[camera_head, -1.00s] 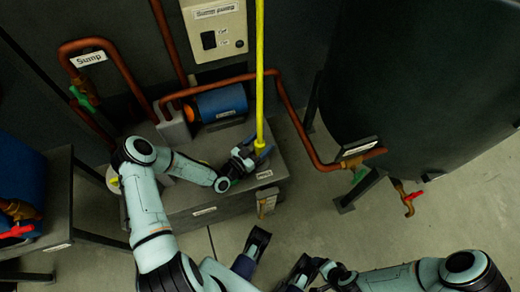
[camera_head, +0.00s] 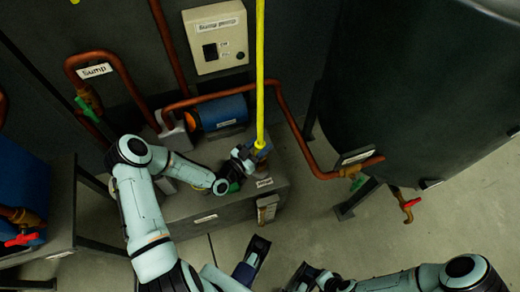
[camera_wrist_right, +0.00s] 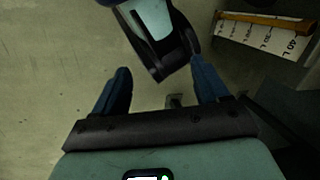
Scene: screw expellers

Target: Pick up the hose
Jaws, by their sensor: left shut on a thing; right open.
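The yellow hose (camera_head: 260,75) hangs straight down from the top edge in the head view. Its lower end meets my left gripper (camera_head: 253,157), which is shut on it above the grey bench. The gripper partly hides the hose's end. My right gripper (camera_head: 275,270) is low in the head view, over the floor. In the right wrist view my right gripper (camera_wrist_right: 162,92) is open, with its two blue fingers apart and nothing held between them.
A grey bench (camera_head: 225,205) carries a blue motor (camera_head: 222,111). Copper pipes (camera_head: 300,135) run around it. A large dark tank (camera_head: 415,100) stands at right, with a red-handled tap (camera_head: 408,203) below. The floor (camera_head: 330,240) between bench and tank is mostly clear.

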